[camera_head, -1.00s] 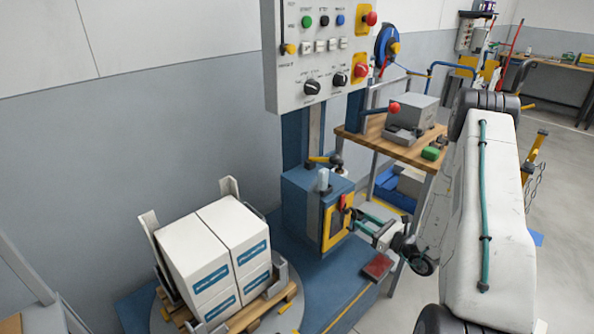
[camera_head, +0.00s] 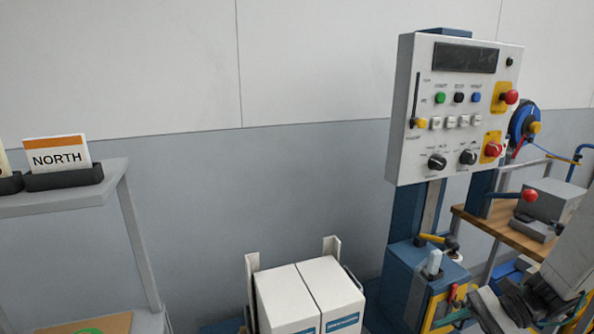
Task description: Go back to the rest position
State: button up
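My arm (camera_head: 568,255) shows at the lower right edge, a pale link with dark joints. Its end reaches left, low beside the blue machine box (camera_head: 408,280) with the yellow-framed front. The picture's lower edge and the clutter there hide my gripper's fingertips, so I cannot tell whether they are open or hold anything.
A grey control panel (camera_head: 404,150) with buttons, knobs and a red stop button stands above the blue box. White cartons (camera_head: 292,302) stand at the bottom middle. A shelf (camera_head: 70,203) with a NORTH card (camera_head: 58,157) is at left. A wooden bench (camera_head: 505,232) is at right.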

jog(key=s+a+r+n+h, duration=0.2)
jog(key=s+r+n+h, duration=0.4)
jog(key=r, duration=0.3)
jog(key=s+a+r+n+t+h, duration=0.1)
jog(key=s+a+r+n+h, duration=0.1)
jog(key=s+r+n+h, duration=0.5)
notch_tip(320, 180, up, 3)
jog(key=shift+s+a+f+n+t, duration=0.15)
jog(key=shift+s+a+n+t, duration=0.35)
jog(key=shift+s, duration=0.75)
jog(key=shift+d, duration=0.15)
